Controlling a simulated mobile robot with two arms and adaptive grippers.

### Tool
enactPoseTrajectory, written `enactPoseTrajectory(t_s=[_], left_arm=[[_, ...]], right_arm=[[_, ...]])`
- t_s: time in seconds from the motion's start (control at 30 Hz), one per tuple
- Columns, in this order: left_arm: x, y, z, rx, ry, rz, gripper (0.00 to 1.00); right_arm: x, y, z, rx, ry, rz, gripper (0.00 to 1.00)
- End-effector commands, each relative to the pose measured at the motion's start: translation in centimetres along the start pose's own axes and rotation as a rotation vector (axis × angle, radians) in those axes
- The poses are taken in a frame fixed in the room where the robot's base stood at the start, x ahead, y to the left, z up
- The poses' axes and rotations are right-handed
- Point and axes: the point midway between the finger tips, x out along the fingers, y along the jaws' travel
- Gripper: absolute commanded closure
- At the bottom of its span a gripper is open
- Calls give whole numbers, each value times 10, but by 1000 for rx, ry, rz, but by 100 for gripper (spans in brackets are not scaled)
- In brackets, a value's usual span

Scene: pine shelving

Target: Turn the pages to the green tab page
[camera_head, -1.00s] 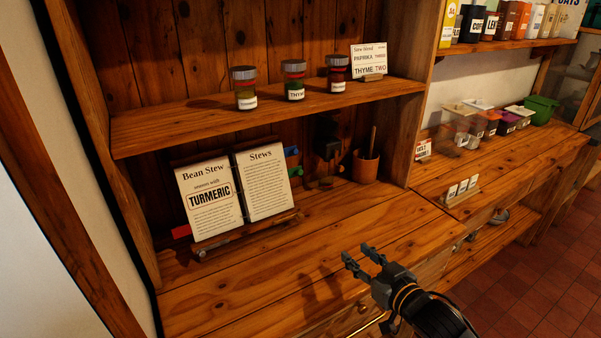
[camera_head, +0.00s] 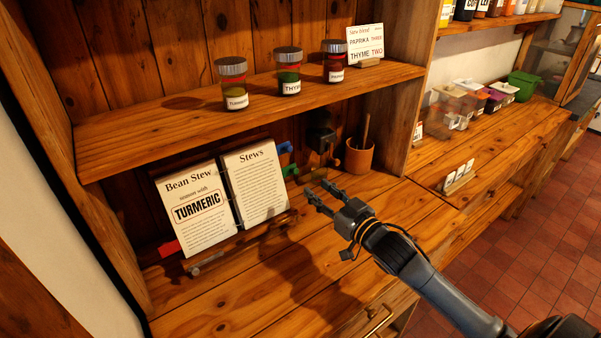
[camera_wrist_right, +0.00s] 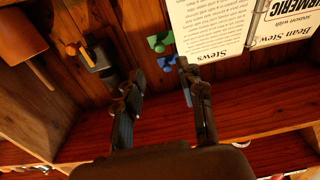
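A recipe book (camera_head: 196,207) stands open on a wooden stand at the left of the counter. Its left page reads "Bean Stew, season with TURMERIC" and its right page reads "Stews" (camera_head: 257,185). A green tab (camera_head: 290,170) and a blue tab (camera_head: 285,148) stick out at the book's right edge, and a red tab (camera_head: 170,247) at its left. The right wrist view also shows the green tab (camera_wrist_right: 159,42) and blue tab (camera_wrist_right: 167,63). My right gripper (camera_head: 316,190) is open and empty, right of the book, apart from the tabs. My left gripper is out of view.
Spice jars (camera_head: 289,73) and a sign card (camera_head: 365,46) stand on the shelf above. A dark grinder-like object (camera_head: 321,140) and a wooden cup (camera_head: 358,157) stand behind my right gripper. The counter front is clear.

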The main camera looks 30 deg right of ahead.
Motion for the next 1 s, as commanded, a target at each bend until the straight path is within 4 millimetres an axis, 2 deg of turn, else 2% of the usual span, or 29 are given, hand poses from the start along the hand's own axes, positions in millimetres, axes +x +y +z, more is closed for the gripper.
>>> enactPoseTrajectory(t_s=[0.2,0.33,0.43,0.6,0.9,0.97,1.0], left_arm=[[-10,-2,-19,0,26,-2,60],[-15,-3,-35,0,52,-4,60],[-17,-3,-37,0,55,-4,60],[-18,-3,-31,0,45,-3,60],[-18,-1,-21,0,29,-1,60],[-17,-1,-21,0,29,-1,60],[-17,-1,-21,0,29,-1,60]], right_arm=[[40,1,-3,0,2,1,61],[59,0,-2,0,1,0,61],[70,0,-1,0,0,0,61],[80,0,0,0,-1,0,61],[82,0,0,0,-1,-1,61],[82,0,0,0,-1,0,71],[82,0,0,0,-1,0,79]])
